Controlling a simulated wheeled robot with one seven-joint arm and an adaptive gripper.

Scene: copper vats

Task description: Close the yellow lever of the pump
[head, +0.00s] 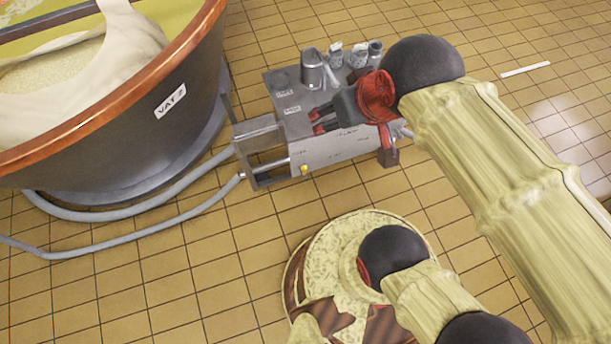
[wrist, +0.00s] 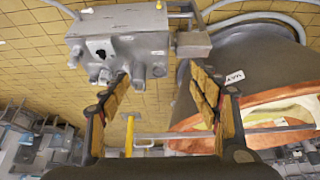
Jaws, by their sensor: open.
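The pump (head: 335,150) is a grey metal box on the tiled floor, right of the vat. Its small yellow lever (head: 304,169) shows on the front face, near the pipe end. In the wrist view, my gripper (wrist: 160,76) is open, with the pump (wrist: 120,45) beyond the left finger. A yellow upright bar (wrist: 129,136) shows low between the fingers; I cannot tell whether it is the lever.
The copper-rimmed vat (head: 150,112) stands at left, with grey hoses (head: 150,239) running along the floor to the pump.

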